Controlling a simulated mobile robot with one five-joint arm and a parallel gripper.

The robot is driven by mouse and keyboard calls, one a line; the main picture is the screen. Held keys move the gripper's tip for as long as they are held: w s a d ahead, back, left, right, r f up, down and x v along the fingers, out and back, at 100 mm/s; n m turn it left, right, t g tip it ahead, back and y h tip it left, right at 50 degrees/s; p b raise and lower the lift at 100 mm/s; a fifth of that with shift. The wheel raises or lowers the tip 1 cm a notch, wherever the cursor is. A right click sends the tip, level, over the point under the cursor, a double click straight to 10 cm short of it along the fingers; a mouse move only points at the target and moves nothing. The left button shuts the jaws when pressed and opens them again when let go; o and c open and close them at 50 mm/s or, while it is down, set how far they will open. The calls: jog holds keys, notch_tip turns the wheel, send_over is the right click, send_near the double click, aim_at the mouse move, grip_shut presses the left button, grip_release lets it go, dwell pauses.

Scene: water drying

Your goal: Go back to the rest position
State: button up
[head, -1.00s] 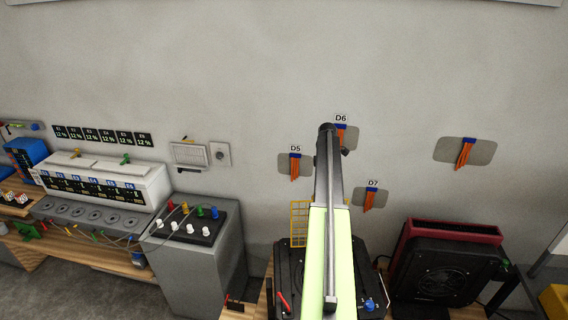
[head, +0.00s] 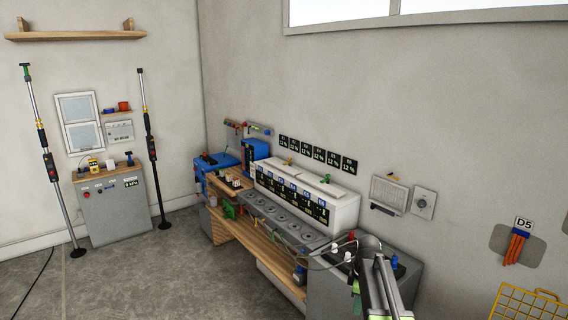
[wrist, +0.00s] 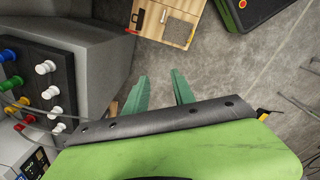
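My gripper (wrist: 160,77) shows in the wrist view as two green fingers standing apart with nothing between them. Grey floor shows behind the gap. In the head view my arm is folded low at the bottom, right of centre, in front of the grey cabinet (head: 408,278) at the bench's right end.
In the wrist view a dark panel with coloured knobs (wrist: 35,80) stands close on the left. A wooden board (wrist: 168,22) and a green-edged dark case (wrist: 250,12) lie beyond the fingers. In the head view open floor (head: 190,270) lies left of the bench.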

jog(key=s+a+f+m+b, duration=0.1)
jog(key=s+a+f+m, duration=0.1)
jog(key=s+a+m, duration=0.3)
jog(key=s+a+f+m+b, duration=0.1)
jog(key=s+a+m, duration=0.4)
jog(key=s+m, duration=0.3)
jog(key=shift+s+f, duration=0.4)
jog(key=shift+s, duration=0.55)
